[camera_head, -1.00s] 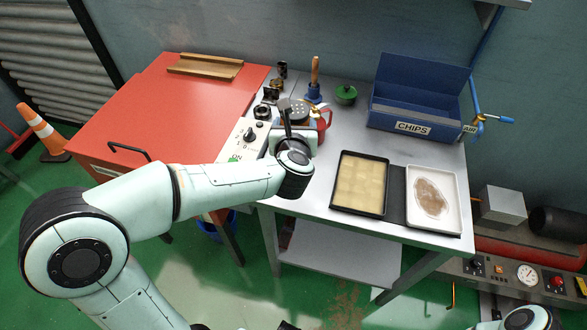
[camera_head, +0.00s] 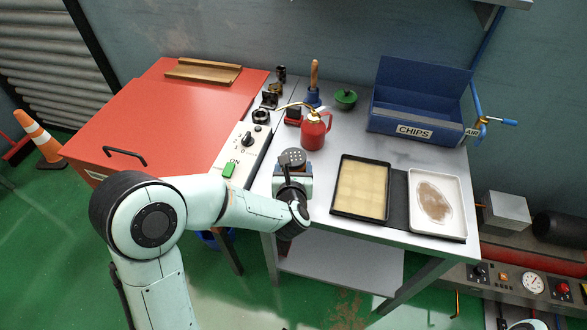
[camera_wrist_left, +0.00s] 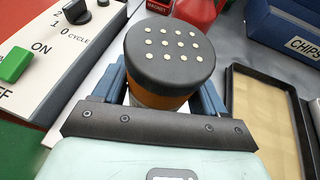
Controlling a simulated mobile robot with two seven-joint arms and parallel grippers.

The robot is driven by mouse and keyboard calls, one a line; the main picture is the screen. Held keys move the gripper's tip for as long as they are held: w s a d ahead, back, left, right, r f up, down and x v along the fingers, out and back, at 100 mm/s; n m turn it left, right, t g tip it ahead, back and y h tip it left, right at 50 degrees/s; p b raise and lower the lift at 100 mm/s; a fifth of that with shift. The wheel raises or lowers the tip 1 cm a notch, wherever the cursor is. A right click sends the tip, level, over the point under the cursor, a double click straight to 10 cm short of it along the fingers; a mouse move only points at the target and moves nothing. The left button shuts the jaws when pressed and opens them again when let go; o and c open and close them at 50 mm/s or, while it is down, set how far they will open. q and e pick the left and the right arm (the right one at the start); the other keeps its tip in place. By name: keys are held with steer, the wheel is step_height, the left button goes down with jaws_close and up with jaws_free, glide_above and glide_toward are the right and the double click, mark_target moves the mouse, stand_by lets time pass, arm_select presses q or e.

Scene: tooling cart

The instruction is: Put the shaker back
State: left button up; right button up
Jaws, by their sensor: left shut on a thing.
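The shaker (camera_head: 293,157) has a dark, perforated round top. In the left wrist view the shaker (camera_wrist_left: 170,50) stands upright between the blue fingers, with an orange-brown body under the dark cap. My left gripper (camera_head: 293,172) is shut on the shaker, over the front left part of the grey table (camera_head: 330,220). I cannot tell whether the shaker's base touches the table, since the gripper hides it. The left gripper also shows in the wrist view (camera_wrist_left: 165,98). My right gripper is not in view.
A red oil can (camera_head: 315,131) stands behind the shaker. A black tray (camera_head: 334,207) with pale squares and a white tray (camera_head: 437,235) lie to the right. The control box (camera_head: 236,153) is left; the blue CHIPS bin (camera_head: 420,105) is at back right.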

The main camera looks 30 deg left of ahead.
arm_select(q)
steer(key=shift+f, duration=0.1)
steer(key=o, duration=1.3)
steer(key=shift+s+d+r, duration=0.1)
steer(key=shift+s+r, duration=0.1)
steer(key=shift+r, duration=0.1)
steer(key=b+v, duration=0.1)
steer(key=v, duration=1)
steer(key=shift+s+d+r, duration=0.1)
steer(key=shift+s+d, duration=0.05)
steer(key=shift+s, duration=0.1)
